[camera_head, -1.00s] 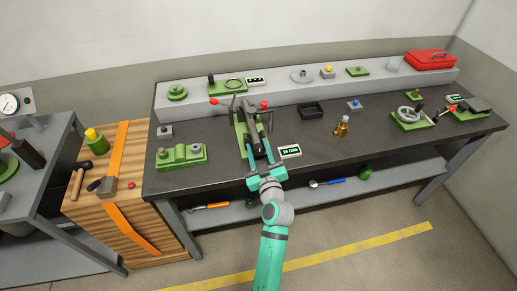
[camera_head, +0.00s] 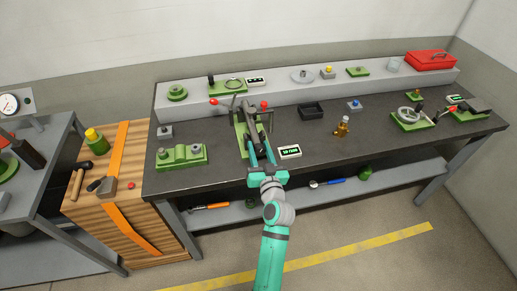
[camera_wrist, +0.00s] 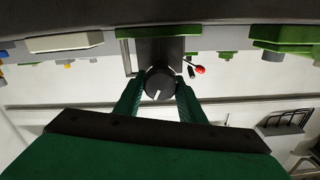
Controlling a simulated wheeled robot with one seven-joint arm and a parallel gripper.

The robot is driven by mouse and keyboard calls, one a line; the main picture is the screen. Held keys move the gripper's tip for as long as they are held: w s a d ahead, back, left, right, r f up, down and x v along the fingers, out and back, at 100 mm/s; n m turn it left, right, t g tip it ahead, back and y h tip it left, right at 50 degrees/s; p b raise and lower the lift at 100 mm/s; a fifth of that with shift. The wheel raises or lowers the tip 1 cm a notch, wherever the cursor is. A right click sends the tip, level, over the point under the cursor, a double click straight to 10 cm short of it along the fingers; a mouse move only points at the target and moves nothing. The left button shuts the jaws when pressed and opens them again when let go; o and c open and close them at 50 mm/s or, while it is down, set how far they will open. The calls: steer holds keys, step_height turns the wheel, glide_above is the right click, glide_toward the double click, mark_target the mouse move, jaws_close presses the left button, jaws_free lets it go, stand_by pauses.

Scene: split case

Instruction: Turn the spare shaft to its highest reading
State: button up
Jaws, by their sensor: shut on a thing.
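A green-based fixture (camera_head: 239,141) with a dark, long body and red-tipped levers stands at the front middle of the bench. My gripper (camera_head: 260,159) reaches it from the front and is shut on a dark round shaft end. In the wrist view, this shaft (camera_wrist: 161,84) lies between the two green fingers of my gripper (camera_wrist: 160,94), with a short pale mark on its face. I take it to be the spare shaft. A small display (camera_head: 290,151) with green digits stands just right of my gripper; its digits are too small to read surely.
A black tray (camera_head: 312,110) and a brass piece (camera_head: 341,127) are to the right. A raised grey shelf (camera_head: 300,95) runs behind. The dark bench top is clear between the display and the brass piece.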

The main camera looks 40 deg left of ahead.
steer(key=m, duration=0.6)
steer(key=shift+w+d+f, duration=0.1)
steer(key=shift+w, duration=0.05)
steer(key=m, duration=0.5)
steer(key=shift+d+f, duration=0.1)
steer(key=shift+m, duration=0.7)
steer(key=shift+f, duration=0.1)
steer(key=o, duration=1)
steer(key=shift+o, duration=0.2)
steer(key=v, duration=1)
steer(key=shift+s+d, duration=0.25)
